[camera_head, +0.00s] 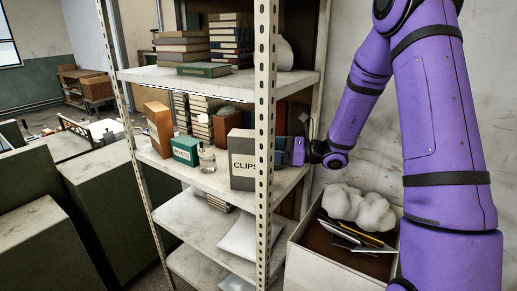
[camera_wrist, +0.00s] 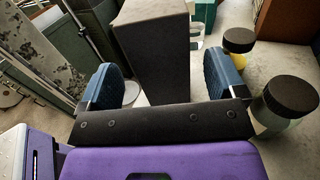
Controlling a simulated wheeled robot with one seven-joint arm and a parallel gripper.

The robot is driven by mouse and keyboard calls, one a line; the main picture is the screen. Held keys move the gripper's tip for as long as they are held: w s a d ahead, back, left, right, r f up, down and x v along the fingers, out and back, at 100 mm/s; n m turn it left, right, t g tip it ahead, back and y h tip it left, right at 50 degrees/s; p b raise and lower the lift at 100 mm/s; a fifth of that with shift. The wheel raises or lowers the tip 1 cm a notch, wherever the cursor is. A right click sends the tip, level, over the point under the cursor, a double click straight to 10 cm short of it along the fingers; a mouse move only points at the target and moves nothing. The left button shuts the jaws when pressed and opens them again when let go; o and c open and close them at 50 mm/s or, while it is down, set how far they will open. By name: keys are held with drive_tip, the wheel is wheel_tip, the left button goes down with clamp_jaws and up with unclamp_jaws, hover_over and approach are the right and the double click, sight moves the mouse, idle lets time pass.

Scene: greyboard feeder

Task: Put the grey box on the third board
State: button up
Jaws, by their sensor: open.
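The grey box (camera_head: 243,160), marked "CLIPS", stands upright on the rack's second board from the top (camera_head: 205,178). In the wrist view the dark grey box (camera_wrist: 153,45) rises between the two blue finger pads of my gripper (camera_wrist: 156,82). The pads are apart, with a gap visible beside the box. In the head view my gripper (camera_head: 296,151) is just right of the box, partly hidden by the front post. The third board from the top (camera_head: 195,222) is below, with a white packet (camera_head: 240,238) and some books on it.
A teal box (camera_head: 186,150), a jar (camera_head: 207,159) and an orange box (camera_head: 158,128) share the grey box's board. Dark-lidded jars (camera_wrist: 289,98) stand close right of my gripper in the wrist view. The perforated post (camera_head: 265,120) and an open carton (camera_head: 335,262) are nearby.

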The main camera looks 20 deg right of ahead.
drive_tip(key=v, duration=0.6)
drive_tip(key=shift+d, duration=0.1)
idle(0.4)
